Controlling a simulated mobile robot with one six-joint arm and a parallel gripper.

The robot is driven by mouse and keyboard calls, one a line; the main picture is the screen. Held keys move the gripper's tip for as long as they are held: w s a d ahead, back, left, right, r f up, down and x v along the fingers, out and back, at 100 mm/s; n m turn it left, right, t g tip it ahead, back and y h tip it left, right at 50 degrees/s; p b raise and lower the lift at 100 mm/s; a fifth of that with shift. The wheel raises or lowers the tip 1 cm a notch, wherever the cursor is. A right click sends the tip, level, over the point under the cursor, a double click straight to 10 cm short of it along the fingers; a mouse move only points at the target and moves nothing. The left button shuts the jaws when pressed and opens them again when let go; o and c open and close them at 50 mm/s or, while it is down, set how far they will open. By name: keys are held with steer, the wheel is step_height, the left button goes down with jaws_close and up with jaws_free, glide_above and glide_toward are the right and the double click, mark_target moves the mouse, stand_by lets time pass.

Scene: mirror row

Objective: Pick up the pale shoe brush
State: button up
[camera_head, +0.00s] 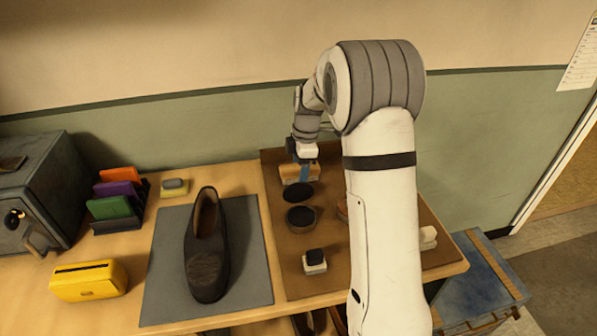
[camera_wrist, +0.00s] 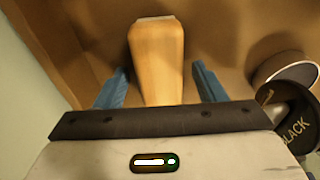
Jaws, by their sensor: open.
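A wooden-backed brush (camera_head: 287,176) with a pale lower side lies at the back of the brown mat (camera_head: 282,248); it looks like the pale shoe brush. In the wrist view its tan wooden back (camera_wrist: 158,55) lies lengthwise between my blue fingers, with a whitish edge at its far end. My gripper (camera_head: 304,174) is over this brush; in the wrist view my gripper (camera_wrist: 160,69) is open, with a gap on both sides of the wood. My fingers partly cover the brush in the head view.
A black tin lid (camera_head: 299,192) and an open tin (camera_head: 301,217) are close in front of the brush. A small dark-topped block (camera_head: 315,261) and a whitish item (camera_head: 428,237) also lie on the mat. A dark shoe (camera_head: 206,250) stands left. The wall is close behind.

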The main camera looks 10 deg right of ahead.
steer(key=shift+f, duration=0.2)
steer(key=shift+c, duration=0.4)
steer(key=c, duration=1)
step_height(320, 180, up, 10)
steer(key=shift+r, duration=0.1)
steer(key=shift+c, duration=0.2)
steer(key=o, duration=0.5)
steer(key=c, duration=0.3)
